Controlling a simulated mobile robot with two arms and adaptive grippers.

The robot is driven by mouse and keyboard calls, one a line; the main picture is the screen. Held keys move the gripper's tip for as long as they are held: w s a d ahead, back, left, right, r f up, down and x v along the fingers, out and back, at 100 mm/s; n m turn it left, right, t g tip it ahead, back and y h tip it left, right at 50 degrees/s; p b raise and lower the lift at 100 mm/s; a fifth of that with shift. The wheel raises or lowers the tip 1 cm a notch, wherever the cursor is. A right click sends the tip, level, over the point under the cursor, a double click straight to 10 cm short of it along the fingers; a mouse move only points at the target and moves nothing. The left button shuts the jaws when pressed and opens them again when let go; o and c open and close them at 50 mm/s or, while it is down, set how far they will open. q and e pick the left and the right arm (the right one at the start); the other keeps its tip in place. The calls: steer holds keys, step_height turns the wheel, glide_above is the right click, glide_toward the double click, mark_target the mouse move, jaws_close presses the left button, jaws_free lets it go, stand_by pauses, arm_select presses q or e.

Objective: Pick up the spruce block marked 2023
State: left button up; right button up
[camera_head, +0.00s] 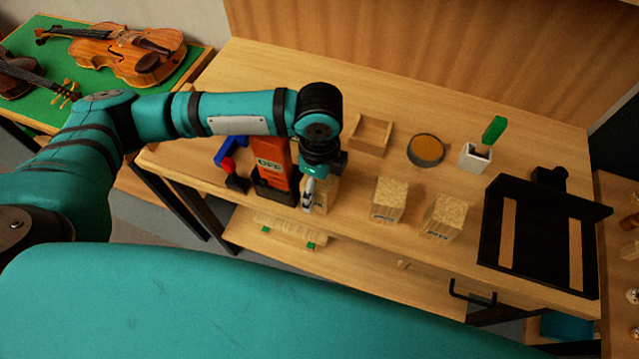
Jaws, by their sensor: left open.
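Several pale wooden blocks stand in a row on the workbench (280,75): a middle block (389,198), a right block (444,215) and a left block (325,192) partly hidden behind my gripper. Each of the middle and right blocks has a dark mark on its front face, too small to read, so I cannot tell which one is marked 2023. My left gripper (309,194) is open and points down at the left block, overlapping it in the view. Whether it touches that block is unclear. My right gripper is not in view.
An orange panel reading OFF (272,165) stands just left of the gripper, with a red and blue item (230,160) beside it. Behind are a wooden tray (371,134), a round tin (426,150) and a white holder (475,158). A black frame (545,235) stands right. Violins (125,50) lie far left.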

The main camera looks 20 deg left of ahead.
arm_select(q)
steer(key=shift+f, duration=0.5)
steer(key=c, duration=1.3)
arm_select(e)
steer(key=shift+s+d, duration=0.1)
arm_select(q)
steer(key=shift+r, duration=0.2)
